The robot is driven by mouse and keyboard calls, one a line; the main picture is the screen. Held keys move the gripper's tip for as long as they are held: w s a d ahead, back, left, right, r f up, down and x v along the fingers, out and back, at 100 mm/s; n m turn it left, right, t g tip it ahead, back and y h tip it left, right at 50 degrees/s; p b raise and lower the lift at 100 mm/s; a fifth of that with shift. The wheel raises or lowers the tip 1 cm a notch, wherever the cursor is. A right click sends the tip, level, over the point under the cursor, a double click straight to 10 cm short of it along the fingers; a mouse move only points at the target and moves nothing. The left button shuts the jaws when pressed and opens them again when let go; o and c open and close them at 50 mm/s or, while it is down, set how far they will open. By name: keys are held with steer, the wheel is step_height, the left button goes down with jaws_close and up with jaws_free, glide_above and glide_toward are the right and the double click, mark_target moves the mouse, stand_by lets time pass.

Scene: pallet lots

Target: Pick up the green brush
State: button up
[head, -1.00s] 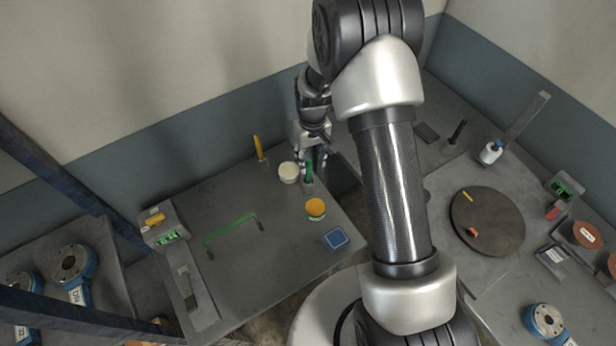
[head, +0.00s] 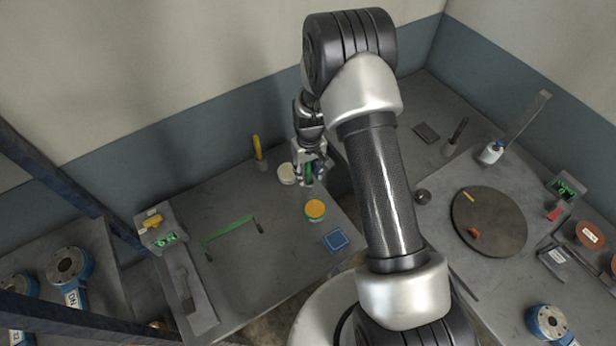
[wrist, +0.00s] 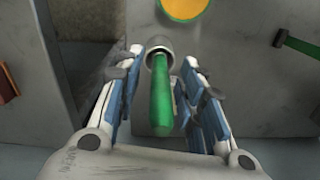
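The green brush (wrist: 161,95) stands handle-up in a small grey round holder (wrist: 156,48), its lower end hidden inside. My gripper (wrist: 163,64) is open in the wrist view, with one blue-padded finger on each side of the green handle and a visible gap on the left. The right finger is very close to the handle; I cannot tell whether it touches. In the head view my gripper (head: 312,174) surrounds the brush near the table's back right edge, and only a bit of green (head: 308,172) shows between the fingers.
A white round jar (head: 286,174) stands just left of my gripper, and an orange-topped green tub (head: 315,210) in front. A yellow-handled tool (head: 257,147) stands at the back. A blue pad (head: 336,239) and a green bar (head: 228,231) are further forward.

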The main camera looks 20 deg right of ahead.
jaws_close()
stand_by(0.5)
step_height(320, 180, up, 20)
steer(key=p, duration=0.3)
